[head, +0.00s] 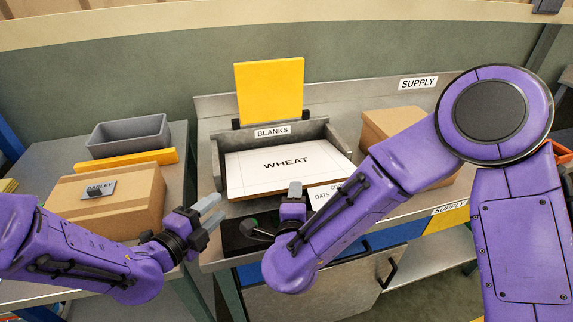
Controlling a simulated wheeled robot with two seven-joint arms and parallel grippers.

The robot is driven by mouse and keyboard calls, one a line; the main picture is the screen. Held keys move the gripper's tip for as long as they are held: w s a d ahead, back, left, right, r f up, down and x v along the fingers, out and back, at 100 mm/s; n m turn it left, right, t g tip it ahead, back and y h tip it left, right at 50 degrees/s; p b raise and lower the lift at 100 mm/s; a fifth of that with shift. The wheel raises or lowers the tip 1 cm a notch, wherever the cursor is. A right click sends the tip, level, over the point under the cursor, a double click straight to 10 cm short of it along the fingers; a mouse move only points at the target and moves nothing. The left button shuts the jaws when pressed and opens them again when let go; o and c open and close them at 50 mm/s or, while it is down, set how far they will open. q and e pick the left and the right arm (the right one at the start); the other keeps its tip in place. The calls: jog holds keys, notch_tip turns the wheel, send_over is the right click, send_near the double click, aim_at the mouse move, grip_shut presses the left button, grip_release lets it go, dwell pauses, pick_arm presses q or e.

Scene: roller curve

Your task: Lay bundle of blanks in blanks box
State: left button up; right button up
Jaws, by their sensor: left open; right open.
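The bundle of blanks (285,165) is a flat stack with a white top printed WHEAT and a brown front edge. It lies flat at the grey blanks box (218,158), whose back wall sits under a BLANKS label. The box's front is mostly hidden, so I cannot tell whether the bundle rests fully on its floor. My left gripper (212,210) is open and empty, left of and in front of the bundle's near left corner. My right gripper (294,190) is at the bundle's near edge, seen nearly end-on; contact with the bundle is unclear.
A yellow panel (269,91) stands behind the box. A card reading OATS (322,198) is partly hidden by my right arm. A carton (392,124) stands right, partly behind that arm. On the left table are a carton (130,201), a yellow bar (126,160) and a grey bin (129,136).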

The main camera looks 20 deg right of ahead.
aim_at(236, 189)
pick_arm(q)
jog(key=x, duration=0.9)
jog(key=shift+d, duration=0.1)
pick_arm(e)
jog(key=x, duration=0.9)
pick_arm(q)
jog(key=shift+s, duration=0.1)
pick_arm(e)
jog(key=shift+s, duration=0.1)
pick_arm(q)
grip_shut()
pick_arm(e)
grip_shut()
